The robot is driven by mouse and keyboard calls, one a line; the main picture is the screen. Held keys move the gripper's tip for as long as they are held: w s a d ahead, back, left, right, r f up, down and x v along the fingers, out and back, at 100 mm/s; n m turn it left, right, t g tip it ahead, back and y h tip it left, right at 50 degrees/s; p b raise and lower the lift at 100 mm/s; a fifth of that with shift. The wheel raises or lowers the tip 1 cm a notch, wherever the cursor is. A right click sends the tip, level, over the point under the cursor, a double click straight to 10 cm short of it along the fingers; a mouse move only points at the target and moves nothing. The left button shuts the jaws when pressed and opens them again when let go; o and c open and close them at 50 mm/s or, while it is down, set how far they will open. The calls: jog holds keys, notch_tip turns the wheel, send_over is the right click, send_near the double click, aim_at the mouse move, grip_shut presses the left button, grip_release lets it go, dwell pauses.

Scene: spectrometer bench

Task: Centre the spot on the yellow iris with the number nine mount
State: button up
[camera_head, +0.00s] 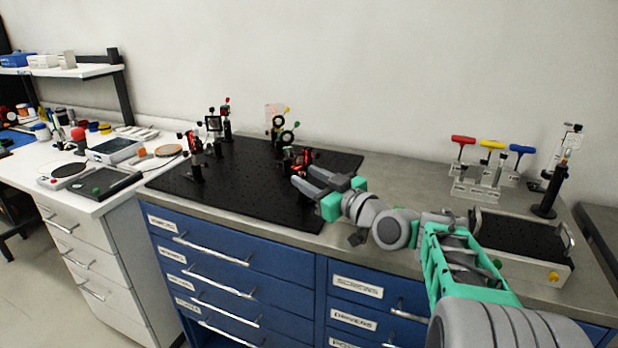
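A black ring-shaped iris with a yellow tip (278,121) stands toward the back of the black breadboard (240,185). A second black ring with a green tip (287,136) stands just in front of it. A red-and-black mount (300,158) stands near the right part of the board; no number is readable on any mount, so I cannot tell which is number nine. My gripper (304,175) is just in front of this mount in the picture, its grey fingers apart and apparently empty. I cannot tell whether they touch the mount. No light spot can be made out.
More mounts stand at the board's left, including a red one (194,140) and a black square-framed one (213,123). At right are a rack of coloured hex drivers (480,185), a dark-topped tray with handles (520,240) and a black post (549,190). Bare bench lies behind my arm.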

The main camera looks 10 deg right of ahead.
jog(key=shift+c, duration=0.5)
grip_shut()
